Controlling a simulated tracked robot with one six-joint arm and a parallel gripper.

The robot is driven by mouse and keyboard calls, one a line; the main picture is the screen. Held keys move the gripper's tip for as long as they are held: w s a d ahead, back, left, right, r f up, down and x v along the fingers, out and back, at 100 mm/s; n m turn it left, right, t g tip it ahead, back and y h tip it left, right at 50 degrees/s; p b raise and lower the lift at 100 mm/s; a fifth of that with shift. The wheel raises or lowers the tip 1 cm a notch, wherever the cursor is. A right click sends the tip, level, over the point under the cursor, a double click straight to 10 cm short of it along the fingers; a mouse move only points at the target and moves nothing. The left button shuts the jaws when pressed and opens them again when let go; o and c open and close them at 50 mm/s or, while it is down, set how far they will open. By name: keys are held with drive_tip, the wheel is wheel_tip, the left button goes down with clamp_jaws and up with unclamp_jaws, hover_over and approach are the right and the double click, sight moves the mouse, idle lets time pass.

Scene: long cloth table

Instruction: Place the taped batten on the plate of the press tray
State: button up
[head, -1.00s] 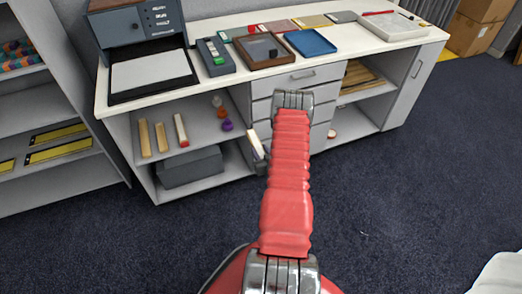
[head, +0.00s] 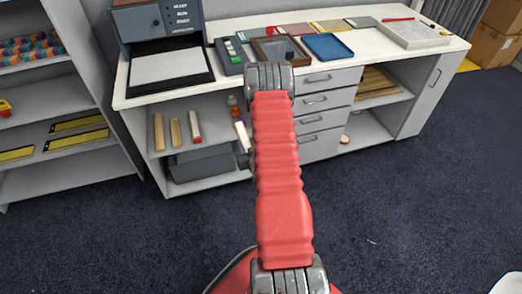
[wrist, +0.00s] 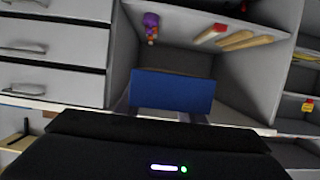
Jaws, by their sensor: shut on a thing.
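My gripper (head: 243,158) is mostly hidden behind my red arm in the head view, in front of the bench's open shelf. In the wrist view a blue block-like face, which looks like the batten's taped part (wrist: 172,92), sits between the fingers of my gripper (wrist: 168,112). The press tray (head: 133,90) is black and juts from the press at the left of the bench top. Its light grey plate (head: 167,65) is bare.
The press (head: 158,20) stands behind the tray. On the shelf below stand two plain battens (head: 159,132) and a red-ended one (head: 194,126), with a grey box (head: 200,165). A tool box (head: 230,55), wooden-framed tray (head: 280,50) and blue tray (head: 327,46) lie right of the press tray.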

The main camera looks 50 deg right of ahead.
drive_tip(key=w+a+r+n+y, duration=0.1)
drive_tip(key=w+a+r, duration=0.2)
drive_tip(key=a+r, duration=0.25)
drive_tip(key=w+a+r+n+t+y, duration=0.1)
drive_tip(key=w+a+r, duration=0.2)
drive_tip(key=a+r, duration=0.3)
drive_tip(key=w+a+r+n+y, duration=0.1)
drive_tip(key=w+a+r, duration=0.25)
drive_tip(key=a, duration=0.35)
drive_tip(key=a+r+n+y, duration=0.1)
drive_tip(key=a+r+y, duration=0.1)
drive_tip(key=a+r, duration=0.4)
drive_tip(key=a+r+n+t+y, duration=0.1)
drive_tip(key=a+r, duration=0.6)
drive_tip(key=a, duration=0.8)
drive_tip(key=shift+w+a+r+n+y, duration=0.15)
drive_tip(key=shift+a+n+y, duration=0.1)
drive_tip(key=shift+n+y, duration=0.3)
